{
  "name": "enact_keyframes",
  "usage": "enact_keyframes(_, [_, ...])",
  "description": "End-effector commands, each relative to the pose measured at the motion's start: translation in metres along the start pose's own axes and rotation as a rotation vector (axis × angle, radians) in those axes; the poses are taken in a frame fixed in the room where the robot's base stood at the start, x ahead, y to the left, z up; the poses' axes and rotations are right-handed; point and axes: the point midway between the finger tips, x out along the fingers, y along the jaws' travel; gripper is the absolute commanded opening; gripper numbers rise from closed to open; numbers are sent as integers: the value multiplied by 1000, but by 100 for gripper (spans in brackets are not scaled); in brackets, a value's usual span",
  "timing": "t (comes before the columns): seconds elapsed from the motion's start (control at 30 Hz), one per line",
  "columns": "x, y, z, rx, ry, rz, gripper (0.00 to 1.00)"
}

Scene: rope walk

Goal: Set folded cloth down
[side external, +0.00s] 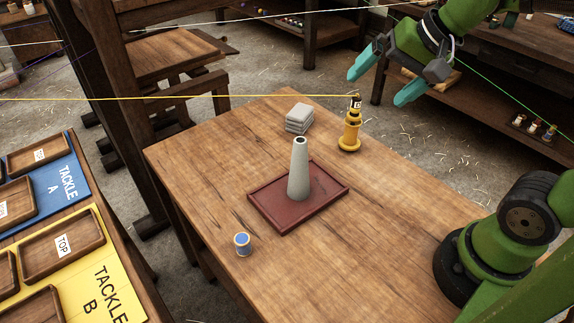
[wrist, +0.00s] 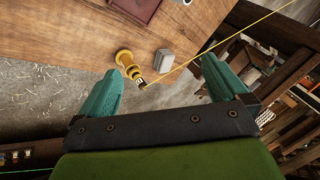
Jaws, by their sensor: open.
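The folded cloth (side external: 299,118) is a small light-grey stack lying on the wooden table (side external: 200,150), near its far edge. In the wrist view the grey cloth (wrist: 164,60) lies beside a yellow post, ahead of my fingers. My gripper (side external: 385,78) has teal fingers and is up in the air at the upper right, beyond the table's far right edge. In the wrist view my gripper (wrist: 158,85) is wide apart with nothing between the fingers. It touches neither the cloth nor the table.
A yellow post (side external: 349,135) with a taut yellow line (side external: 180,97) stands right of the cloth. A grey cone (side external: 299,175) stands on a dark red tray (side external: 275,215). Labelled trays sit on blue and yellow boards at left.

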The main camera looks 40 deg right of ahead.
Motion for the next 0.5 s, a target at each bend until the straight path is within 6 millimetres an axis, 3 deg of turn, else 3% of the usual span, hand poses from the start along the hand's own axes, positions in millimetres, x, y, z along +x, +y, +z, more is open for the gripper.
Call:
enact_keyframes(0.1, [-7,21,29,-221,32,-41,100])
enact_keyframes(0.2, [-7,32,42,-338,49,-57,100])
enact_keyframes(0.5, [-6,38,49,-408,57,-63,100])
